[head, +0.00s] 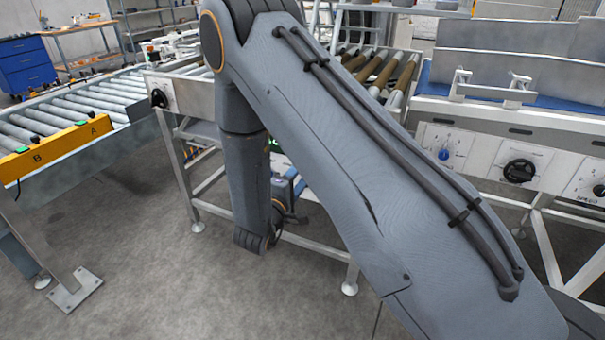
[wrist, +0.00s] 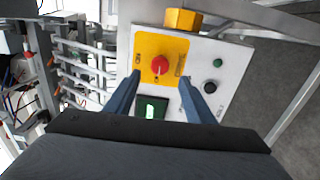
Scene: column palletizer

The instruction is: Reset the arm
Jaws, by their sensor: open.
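My gripper (wrist: 159,78) shows in the wrist view with two blue fingers spread apart and nothing between them but the view of a control panel (wrist: 222,62). The panel carries a red knob (wrist: 160,65) on a yellow plate, and the knob appears between the fingertips. A lit green display (wrist: 152,107) sits low between the fingers. I cannot tell how far the fingertips are from the panel. In the head view my arm crosses the middle and bends down. The gripper is largely hidden there, and its fingers cannot be made out.
A roller conveyor (head: 55,115) with a yellow A/B bar (head: 57,148) stands at left. A machine with a black knob (head: 519,171) stands at right. Metal frame legs (head: 179,165) stand behind my arm. Grey floor (head: 150,270) is open at front left.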

